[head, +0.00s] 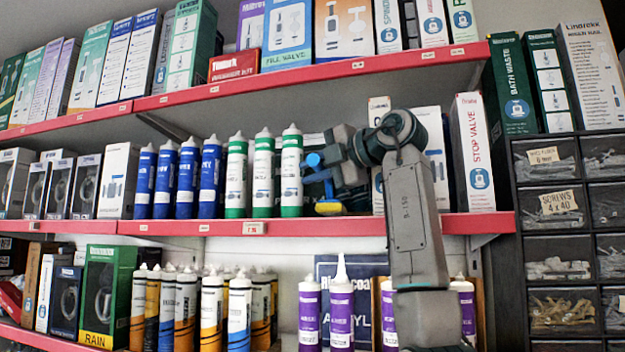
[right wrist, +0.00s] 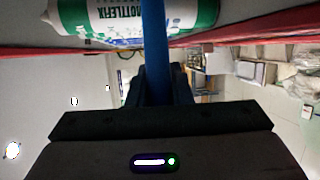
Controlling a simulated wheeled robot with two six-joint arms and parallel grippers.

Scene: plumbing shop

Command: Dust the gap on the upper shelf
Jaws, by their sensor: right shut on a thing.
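My right gripper (head: 326,166) reaches in front of the shelf that holds the tubes, just right of the green-and-white tubes (head: 264,180). It is shut on a blue-handled tool (head: 314,160); the blue handle also shows between the fingers in the right wrist view (right wrist: 154,45). A yellow part (head: 329,208) shows below the gripper, close to the red shelf edge (head: 300,226); I cannot tell whether it touches the shelf. The gap between the green tubes and the boxes on the right is largely hidden by my gripper and arm. My left gripper is not in view.
Blue tubes (head: 187,180) stand left of the green ones. A stop valve box (head: 473,152) stands at the shelf's right end. Purple tubes (head: 341,306) stand on the shelf below. Boxes line the shelf above. A drawer cabinet (head: 570,235) is at the right.

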